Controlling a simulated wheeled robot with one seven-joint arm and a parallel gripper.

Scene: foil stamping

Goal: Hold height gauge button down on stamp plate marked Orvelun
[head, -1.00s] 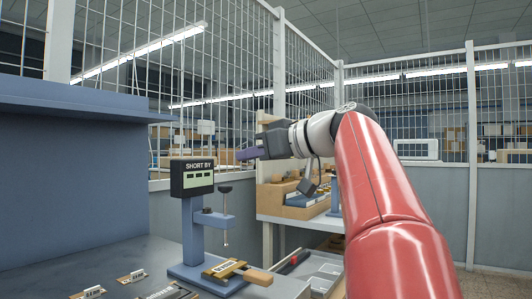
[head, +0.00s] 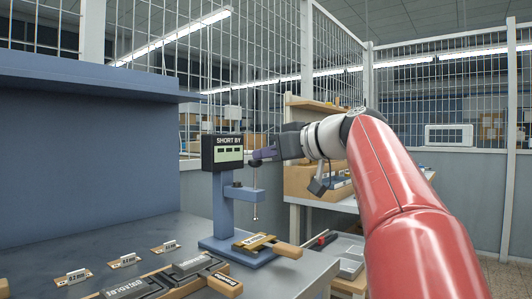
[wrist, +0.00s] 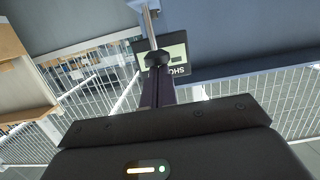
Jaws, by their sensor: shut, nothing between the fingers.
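The height gauge is a blue stand (head: 223,205) with a dark "SHORT BY" display (head: 222,152). Its dark round button (head: 255,163) tops a thin metal rod over the base. A brass-coloured stamp plate (head: 253,242) with a wooden handle lies on the gauge base under the rod; its name is too small to read. My gripper (head: 259,156) is shut and empty, its fingertips right at the button, seemingly just above it; contact cannot be told. In the wrist view the button (wrist: 157,58) shows just past the fingertips (wrist: 157,75).
Dark lettered blocks (head: 127,288) lie at the bench front, with a wooden handle (head: 226,284) beside them. Small marked cards (head: 123,261) stand on the grey bench to the left. A grey tray (head: 345,250) sits right of the bench. Wire mesh fencing rises behind.

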